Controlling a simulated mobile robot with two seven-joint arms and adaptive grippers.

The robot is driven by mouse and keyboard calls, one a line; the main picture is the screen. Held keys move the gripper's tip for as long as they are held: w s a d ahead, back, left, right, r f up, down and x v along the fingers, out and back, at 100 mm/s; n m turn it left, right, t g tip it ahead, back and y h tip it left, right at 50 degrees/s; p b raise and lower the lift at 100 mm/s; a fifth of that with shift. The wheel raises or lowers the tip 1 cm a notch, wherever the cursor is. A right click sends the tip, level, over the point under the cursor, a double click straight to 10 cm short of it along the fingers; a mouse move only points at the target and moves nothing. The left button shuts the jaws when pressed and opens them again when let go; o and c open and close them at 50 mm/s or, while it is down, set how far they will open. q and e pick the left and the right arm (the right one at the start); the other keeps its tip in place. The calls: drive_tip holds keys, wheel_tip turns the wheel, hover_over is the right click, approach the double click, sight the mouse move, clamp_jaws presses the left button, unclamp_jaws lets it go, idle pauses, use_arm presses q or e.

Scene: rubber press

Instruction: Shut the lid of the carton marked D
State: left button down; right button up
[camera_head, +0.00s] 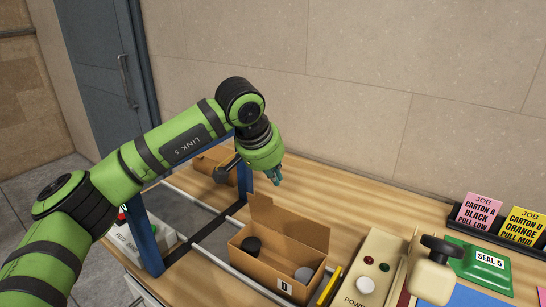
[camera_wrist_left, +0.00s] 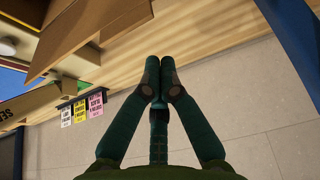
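The carton (camera_head: 260,270) stands on the bench with a small white label (camera_head: 285,287) on its near side; the mark looks like a D. Its lid (camera_head: 292,228) is open and stands up along the back edge. A black round piece and a grey one sit inside. My left gripper (camera_head: 276,180) is above and behind the lid, apart from it, pointing down. In the left wrist view its fingertips (camera_wrist_left: 160,76) are together with nothing between them. Brown cardboard (camera_wrist_left: 92,35), likely the carton and its lid, shows at upper left there. My right gripper is not in view.
A blue frame (camera_head: 147,240) with a dark belt stands left of the carton. Another brown carton (camera_head: 214,160) lies behind my left wrist. A beige control box (camera_head: 372,270) is close on the right. Job cards (camera_head: 480,210) and a green SEAL 5 pad (camera_head: 482,262) are farther right.

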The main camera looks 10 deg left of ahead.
use_arm(q)
drive_tip(key=s, duration=0.1)
drive_tip(key=s+a, duration=0.1)
drive_tip(key=shift+s+f+p, duration=0.15)
drive_tip(key=shift+s+p, duration=0.15)
drive_tip(key=shift+s, duration=0.05)
